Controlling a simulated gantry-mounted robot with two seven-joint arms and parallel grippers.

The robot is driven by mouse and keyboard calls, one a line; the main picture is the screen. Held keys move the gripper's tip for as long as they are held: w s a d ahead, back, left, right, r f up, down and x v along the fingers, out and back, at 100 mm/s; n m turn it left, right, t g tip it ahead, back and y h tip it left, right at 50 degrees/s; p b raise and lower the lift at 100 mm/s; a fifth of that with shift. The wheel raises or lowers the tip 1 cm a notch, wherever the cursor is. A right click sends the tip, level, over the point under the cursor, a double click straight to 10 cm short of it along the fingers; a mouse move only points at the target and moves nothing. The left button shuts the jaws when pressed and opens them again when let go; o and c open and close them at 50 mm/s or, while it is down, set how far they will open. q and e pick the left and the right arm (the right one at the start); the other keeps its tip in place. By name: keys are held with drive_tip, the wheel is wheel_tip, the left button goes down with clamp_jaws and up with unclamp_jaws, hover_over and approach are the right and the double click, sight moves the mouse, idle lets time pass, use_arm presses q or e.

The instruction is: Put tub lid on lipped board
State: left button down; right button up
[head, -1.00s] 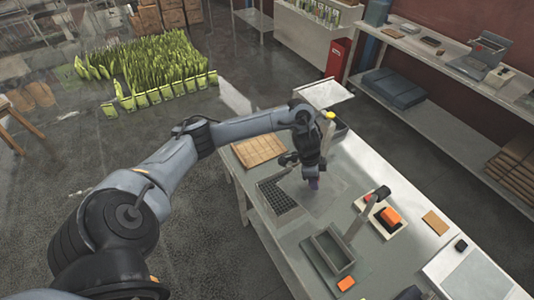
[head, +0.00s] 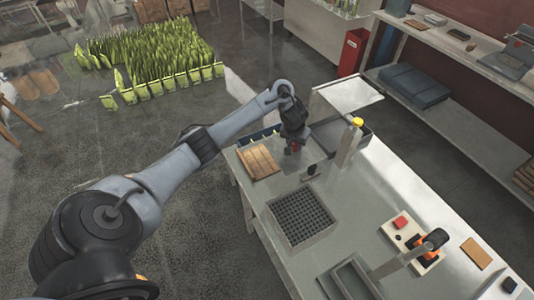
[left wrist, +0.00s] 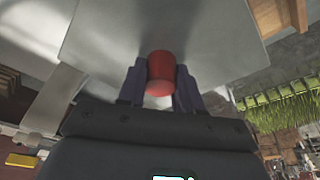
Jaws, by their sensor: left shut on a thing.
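My left gripper (head: 292,147) is over the far end of the metal table, just right of the tan board. It is shut on a small red round piece (left wrist: 161,74), which may be the tub lid. In the left wrist view, the piece sits between the two dark fingers (left wrist: 160,88). In the head view only a bit of red shows below the gripper. The tan wooden board (head: 257,162), possibly the lipped board, lies flat at the table's far left edge. I cannot tell whether the piece touches anything. My right gripper is not in view.
A dark grid tray (head: 301,217) lies nearer on the table (head: 352,208). A post with a yellow top (head: 347,143) stands right of my gripper. A cream board (head: 392,232) with red and orange items and a grey tray (head: 350,281) are nearer right.

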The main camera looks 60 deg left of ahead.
sight(273, 143)
use_arm(q)
drive_tip(key=shift+s+a+f+b, duration=0.2)
drive_tip(key=shift+f+b, duration=0.25)
drive_tip(key=shift+f, duration=0.15)
drive_tip(key=shift+s+a+f+b, duration=0.2)
drive_tip(key=shift+f+b, duration=0.25)
drive_tip(key=shift+f, duration=0.15)
drive_tip(key=s+a+f+b, duration=0.1)
drive_tip(key=a, duration=0.1)
drive_tip(key=s+a+f+b, duration=0.1)
drive_tip(key=a+f+b, duration=0.1)
drive_tip(key=a, duration=0.1)
drive_tip(key=s+a+f+b, duration=0.1)
drive_tip(key=a+b, duration=0.1)
drive_tip(key=a, duration=0.1)
drive_tip(key=shift+s+a+f, duration=0.15)
drive_tip(key=shift+a+f, duration=0.05)
drive_tip(key=shift+f, duration=0.15)
drive_tip(key=shift+s+a+f, duration=0.1)
drive_tip(key=shift+a+f, duration=0.1)
drive_tip(key=shift+a, duration=0.25)
wheel_tip(273, 143, down, 4)
drive_tip(key=shift+r+b, duration=0.25)
drive_tip(key=shift+b, duration=0.4)
drive_tip(key=shift+f, duration=0.25)
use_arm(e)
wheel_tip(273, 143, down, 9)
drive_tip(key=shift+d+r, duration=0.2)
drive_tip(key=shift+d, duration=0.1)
